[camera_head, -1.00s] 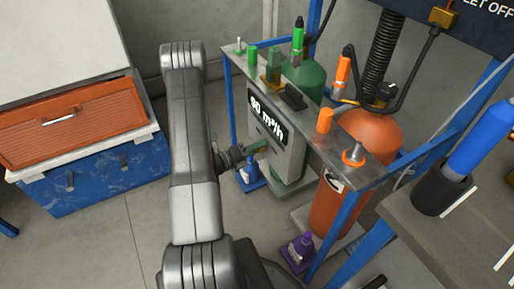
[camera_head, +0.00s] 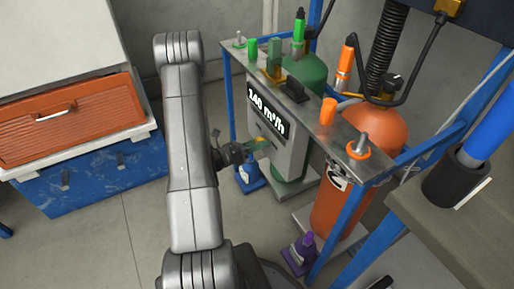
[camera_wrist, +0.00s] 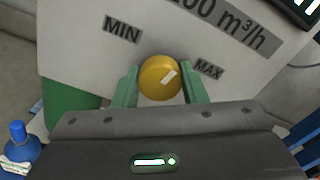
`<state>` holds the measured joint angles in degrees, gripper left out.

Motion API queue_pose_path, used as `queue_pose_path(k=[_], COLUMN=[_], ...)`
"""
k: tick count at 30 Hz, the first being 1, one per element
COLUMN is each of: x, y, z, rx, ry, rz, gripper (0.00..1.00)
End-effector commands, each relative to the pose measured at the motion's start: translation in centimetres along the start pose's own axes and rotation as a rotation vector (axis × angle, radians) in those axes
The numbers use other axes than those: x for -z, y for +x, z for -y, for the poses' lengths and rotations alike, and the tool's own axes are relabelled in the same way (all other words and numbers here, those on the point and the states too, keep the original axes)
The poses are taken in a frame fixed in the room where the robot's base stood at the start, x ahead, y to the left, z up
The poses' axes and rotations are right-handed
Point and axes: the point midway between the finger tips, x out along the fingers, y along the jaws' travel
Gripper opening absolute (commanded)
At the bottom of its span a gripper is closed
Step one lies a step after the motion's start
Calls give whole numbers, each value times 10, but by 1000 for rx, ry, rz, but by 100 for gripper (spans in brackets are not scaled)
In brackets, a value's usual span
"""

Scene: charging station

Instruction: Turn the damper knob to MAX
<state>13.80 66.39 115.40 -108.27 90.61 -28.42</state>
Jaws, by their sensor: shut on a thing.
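The damper knob (camera_wrist: 153,83) is round and yellow, with a white mark right of its centre slanting to the upper right. It sits on a grey panel between the MIN label (camera_wrist: 122,29) and the MAX label (camera_wrist: 208,69). My gripper (camera_wrist: 162,74) has its green fingers on both sides of the knob and is shut on it. In the head view my gripper (camera_head: 262,146) is at the front of the grey box, and the knob is not clearly visible there. The box's display (camera_head: 266,112) reads 140 m³/h.
Green (camera_head: 308,72) and orange (camera_head: 375,130) gas cylinders stand by the blue-framed rack. Blue (camera_head: 249,177) and purple (camera_head: 300,254) bottles stand low nearby. An orange-fronted unit (camera_head: 75,118) is at left, with open floor between.

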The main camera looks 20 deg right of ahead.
Motion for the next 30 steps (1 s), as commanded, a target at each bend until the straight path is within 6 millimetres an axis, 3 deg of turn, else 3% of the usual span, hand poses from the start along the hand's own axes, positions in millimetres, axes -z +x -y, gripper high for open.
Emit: queue_pose_path(k=[18, 30], x=[4, 3], y=[0, 0], z=[-2, -1], rx=[-1, -1], ry=[560, 763], rz=[-1, -3], gripper=[16, 16])
